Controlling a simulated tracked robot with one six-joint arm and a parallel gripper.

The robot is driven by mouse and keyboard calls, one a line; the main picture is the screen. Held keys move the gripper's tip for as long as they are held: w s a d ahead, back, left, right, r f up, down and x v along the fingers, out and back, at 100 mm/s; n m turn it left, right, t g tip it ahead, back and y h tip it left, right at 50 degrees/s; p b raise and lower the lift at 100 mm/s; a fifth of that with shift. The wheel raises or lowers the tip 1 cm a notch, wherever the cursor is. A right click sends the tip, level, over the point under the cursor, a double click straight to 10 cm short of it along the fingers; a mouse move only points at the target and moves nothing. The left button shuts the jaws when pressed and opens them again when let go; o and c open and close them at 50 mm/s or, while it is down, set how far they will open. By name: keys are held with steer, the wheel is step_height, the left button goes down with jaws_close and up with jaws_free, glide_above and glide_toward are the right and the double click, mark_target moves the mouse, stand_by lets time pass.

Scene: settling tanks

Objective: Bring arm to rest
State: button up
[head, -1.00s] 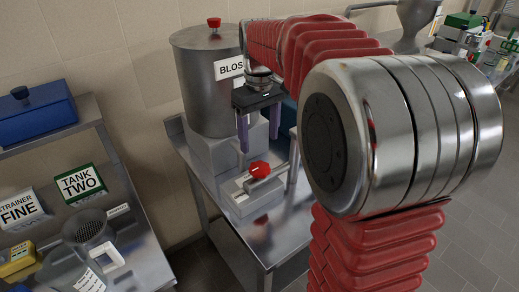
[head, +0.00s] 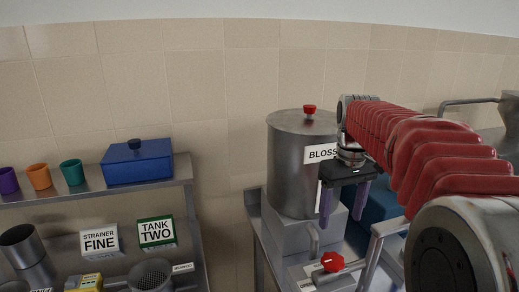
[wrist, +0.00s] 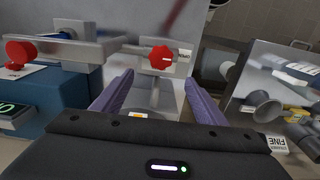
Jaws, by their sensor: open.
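My gripper (head: 344,205) is open and empty, its two purple fingers apart and pointing down in the head view. It hangs in front of the steel tank (head: 295,165) labelled "BLOSS...", whose remaining letters are hidden by my arm. In the wrist view, the fingers of my gripper (wrist: 160,100) stand wide, with a red valve knob (wrist: 161,57) seen between and beyond them. The same red knob (head: 332,261) shows below the gripper in the head view, apart from it. My red-sleeved arm is raised at the right.
A shelf (head: 190,176) at left bears a blue box (head: 138,163) and several cups. Below are signs "STRAINER FINE" (head: 100,241) and "TANK TWO" (head: 157,232), and a strainer (head: 151,276). A second red knob (wrist: 19,52) and a blue body (wrist: 45,98) show at left in the wrist view.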

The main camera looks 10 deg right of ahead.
steer(key=s+a+f+t, duration=0.1)
steer(key=s+a+f, duration=0.1)
steer(key=s, duration=0.4)
steer(key=s+a+f+m+t, duration=0.1)
steer(key=s+a+f+t, duration=0.1)
steer(key=s+a, duration=0.2)
steer(key=s+a+f+m+t, duration=0.1)
steer(key=s+a, duration=0.3)
steer(key=s, duration=0.6)
steer(key=shift+s+f+t, duration=0.2)
steer(key=shift+f+t, duration=0.45)
steer(key=shift+t, duration=0.05)
steer(key=shift+a, duration=0.1)
stand_by(1.4)
